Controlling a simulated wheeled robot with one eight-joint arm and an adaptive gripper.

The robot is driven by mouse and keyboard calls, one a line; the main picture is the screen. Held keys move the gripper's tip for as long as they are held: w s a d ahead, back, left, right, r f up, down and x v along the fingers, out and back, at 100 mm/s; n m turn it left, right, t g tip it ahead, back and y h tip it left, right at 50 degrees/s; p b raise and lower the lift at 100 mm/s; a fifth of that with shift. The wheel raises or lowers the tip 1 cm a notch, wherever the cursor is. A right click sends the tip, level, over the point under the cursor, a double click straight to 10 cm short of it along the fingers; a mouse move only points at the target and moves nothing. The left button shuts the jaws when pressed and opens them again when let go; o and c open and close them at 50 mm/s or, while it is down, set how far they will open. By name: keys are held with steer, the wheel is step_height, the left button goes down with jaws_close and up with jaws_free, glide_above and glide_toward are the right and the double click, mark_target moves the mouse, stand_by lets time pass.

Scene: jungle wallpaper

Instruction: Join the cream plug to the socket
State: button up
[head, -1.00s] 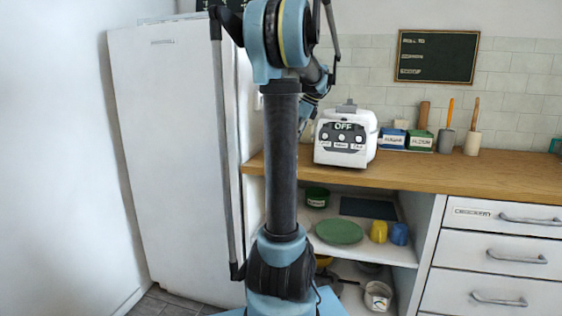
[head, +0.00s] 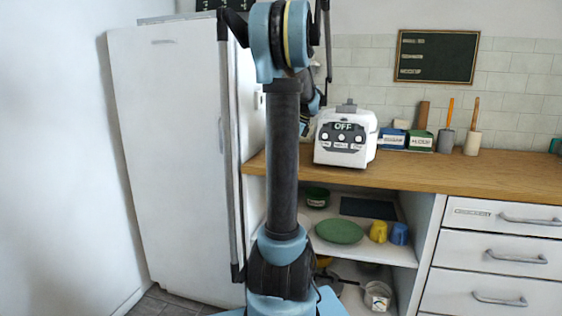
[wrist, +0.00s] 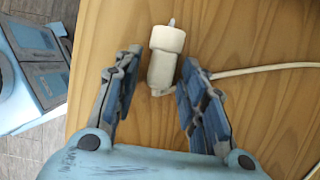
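The cream plug (wrist: 164,60) lies on the wooden counter in the wrist view, its pale tip pointing to the top of the picture. Its cable (wrist: 255,70) runs off to the right. My gripper (wrist: 160,62) is open, with one finger on each side of the plug's narrower rear part. Gaps show between the plug and the fingers, more clearly on the left. In the head view my arm hides the plug and most of my gripper. I cannot make out the socket for certain; a small pale plate with a dark spot (head: 258,100) shows beside my arm column.
A white appliance with an OFF display (head: 345,138) stands on the wooden counter (head: 480,172), right of my arm. Small boxes and wooden-handled tools stand further right. A tall white fridge (head: 170,170) is at the left. Open shelves with dishes are below.

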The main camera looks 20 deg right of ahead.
jaws_close()
steer(key=shift+r, duration=0.15)
steer(key=shift+r, duration=2.9)
